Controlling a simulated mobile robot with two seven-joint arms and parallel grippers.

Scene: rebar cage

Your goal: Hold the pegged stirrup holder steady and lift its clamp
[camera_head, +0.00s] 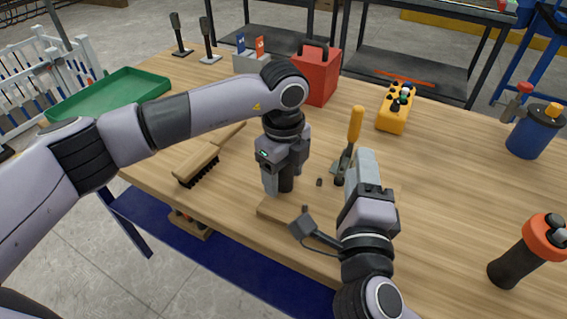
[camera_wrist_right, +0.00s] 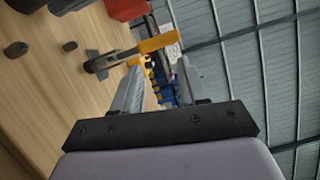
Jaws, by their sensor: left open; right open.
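The stirrup holder is a wooden board (camera_head: 272,209) near the table's front edge, with dark pegs and a toggle clamp. The clamp's yellow handle (camera_head: 355,124) stands upright above its metal body (camera_head: 342,165). My left gripper (camera_head: 283,186) points down over the board, open, with a dark peg (camera_head: 287,183) between or just behind its fingers; contact cannot be told. My right gripper (camera_head: 366,165) is open beside the clamp and hides part of the board. In the right wrist view, the yellow handle (camera_wrist_right: 158,43) crosses ahead of the open fingertips (camera_wrist_right: 160,70), apparently not gripped.
A wooden brush (camera_head: 208,154) lies left of the board. A red toolbox (camera_head: 318,75), a yellow case (camera_head: 395,108) and a green tray (camera_head: 110,94) are further back.

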